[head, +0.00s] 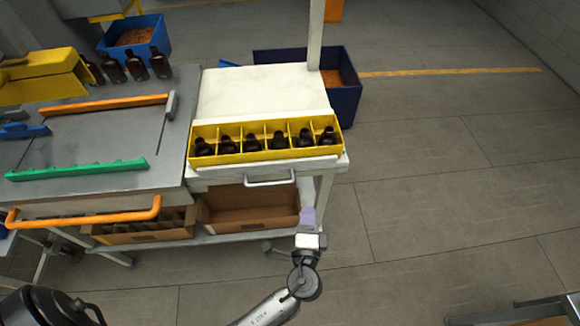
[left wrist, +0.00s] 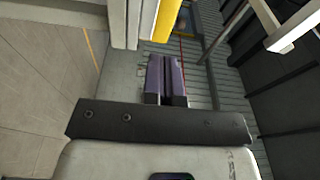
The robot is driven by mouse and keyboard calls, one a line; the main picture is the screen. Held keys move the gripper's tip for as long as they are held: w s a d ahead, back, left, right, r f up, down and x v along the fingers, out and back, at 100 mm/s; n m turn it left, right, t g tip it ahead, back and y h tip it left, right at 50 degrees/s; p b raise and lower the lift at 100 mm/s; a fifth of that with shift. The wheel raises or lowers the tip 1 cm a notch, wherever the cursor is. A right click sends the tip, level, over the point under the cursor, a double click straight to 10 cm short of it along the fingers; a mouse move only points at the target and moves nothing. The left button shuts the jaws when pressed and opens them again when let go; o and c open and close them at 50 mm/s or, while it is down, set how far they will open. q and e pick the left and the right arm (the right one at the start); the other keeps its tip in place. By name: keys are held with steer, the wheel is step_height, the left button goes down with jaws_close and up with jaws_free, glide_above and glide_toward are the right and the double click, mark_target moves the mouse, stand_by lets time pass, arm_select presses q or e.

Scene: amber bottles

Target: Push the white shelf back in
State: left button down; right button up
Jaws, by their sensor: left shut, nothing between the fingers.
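The white shelf (head: 262,92) has a metal handle (head: 270,182) on its front. A yellow divided tray (head: 222,157) stands along its front edge, with a dark bottle in each compartment. My left gripper (head: 307,217) is shut and empty, below the shelf's front right corner and right of the handle. I cannot tell whether it touches the white frame. Its purple fingers (left wrist: 166,80) are together in the left wrist view, pointing at a ribbed grey surface, with a yellow strip (left wrist: 168,20) beyond. My right gripper is not in view.
An open cardboard box (head: 250,222) sits on the level below. Left is a grey worktop (head: 90,138) with orange and green bars and several bottles (head: 136,68). A dark blue crate (head: 342,100) stands behind the shelf.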

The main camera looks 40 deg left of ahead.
arm_select(q)
steer(key=s+a+f+n+g+y, duration=0.1)
steer(key=a+g+y, duration=0.1)
steer(key=p, duration=0.2)
glide_toward(289, 166)
steer(key=shift+n, duration=0.3)
steer(key=x, duration=0.7)
steer(key=shift+w+a, duration=0.2)
